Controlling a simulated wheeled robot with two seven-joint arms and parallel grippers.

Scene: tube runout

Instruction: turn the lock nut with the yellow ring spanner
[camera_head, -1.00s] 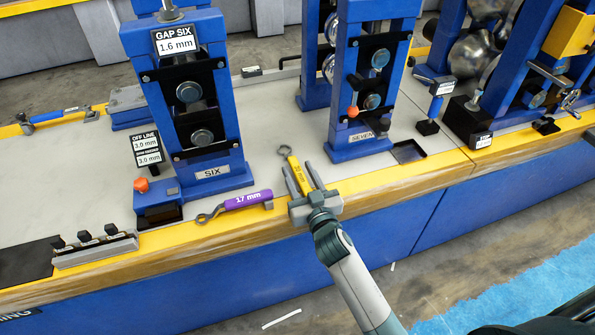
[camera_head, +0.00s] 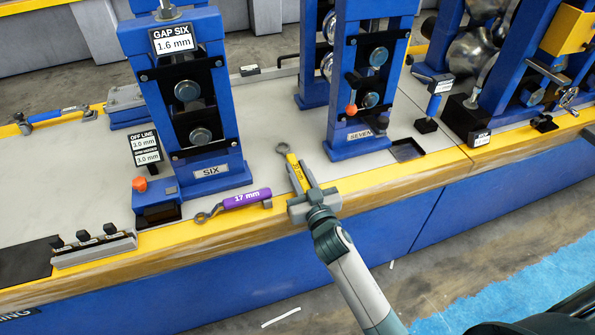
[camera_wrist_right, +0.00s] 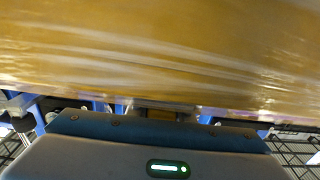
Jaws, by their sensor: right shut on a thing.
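The yellow ring spanner (camera_head: 292,165) lies between the SIX and SEVEN stands, its dark ring end pointing away from me. My right gripper (camera_head: 303,182) is shut on the spanner's yellow handle near the table's front edge. In the right wrist view a blurred yellow surface (camera_wrist_right: 160,50) fills the upper part, and the fingertips are not clear there. The lock nut cannot be told apart for certain among the fittings on the stands. My left gripper is not in view.
A purple 17 mm spanner (camera_head: 245,198) lies just left of my right gripper. Blue stand SIX (camera_head: 205,178) and blue stand SEVEN (camera_head: 350,148) rise behind. A small rack (camera_head: 95,250) stands at the front left. A dark recess (camera_head: 406,150) lies right of SEVEN.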

